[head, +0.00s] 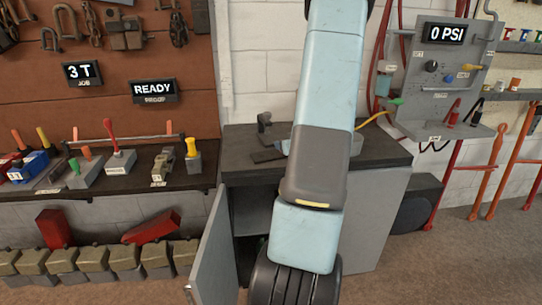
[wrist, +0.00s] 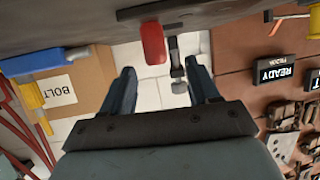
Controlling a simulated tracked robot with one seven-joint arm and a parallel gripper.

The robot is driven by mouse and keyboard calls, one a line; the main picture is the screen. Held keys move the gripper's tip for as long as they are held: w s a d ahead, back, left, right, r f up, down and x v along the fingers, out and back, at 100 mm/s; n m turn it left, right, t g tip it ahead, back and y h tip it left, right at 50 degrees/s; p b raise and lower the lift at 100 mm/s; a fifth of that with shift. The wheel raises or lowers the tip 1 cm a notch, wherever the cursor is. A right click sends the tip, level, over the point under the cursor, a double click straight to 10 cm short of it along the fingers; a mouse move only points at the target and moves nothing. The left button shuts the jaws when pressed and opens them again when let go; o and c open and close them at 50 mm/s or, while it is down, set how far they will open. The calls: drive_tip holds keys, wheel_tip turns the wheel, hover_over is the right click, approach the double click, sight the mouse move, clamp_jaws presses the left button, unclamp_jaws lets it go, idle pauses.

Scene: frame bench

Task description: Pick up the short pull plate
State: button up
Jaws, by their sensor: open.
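I cannot tell for sure which thing is the short pull plate. A flat dark plate (head: 267,155) lies on the dark cabinet top (head: 235,165) in the head view, left of my arm, and may be it. A small dark upright piece (head: 264,122) stands behind it. In the wrist view, my gripper (wrist: 160,68) has its two fingers wide apart with nothing held. Beyond the fingertips show a red piece (wrist: 153,43) and a narrow grey piece (wrist: 177,68) against the white wall. In the head view my arm hides the gripper and part of the cabinet top.
The cabinet door (head: 213,250) stands open at the front. A bench (head: 100,200) with several tools is at the left. A gauge panel (head: 445,75) reading 0 PSI is at the right.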

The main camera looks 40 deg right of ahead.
drive_tip(key=shift+x, duration=2.9)
drive_tip(key=shift+d, duration=0.2)
drive_tip(key=shift+c, duration=0.2)
clamp_jaws()
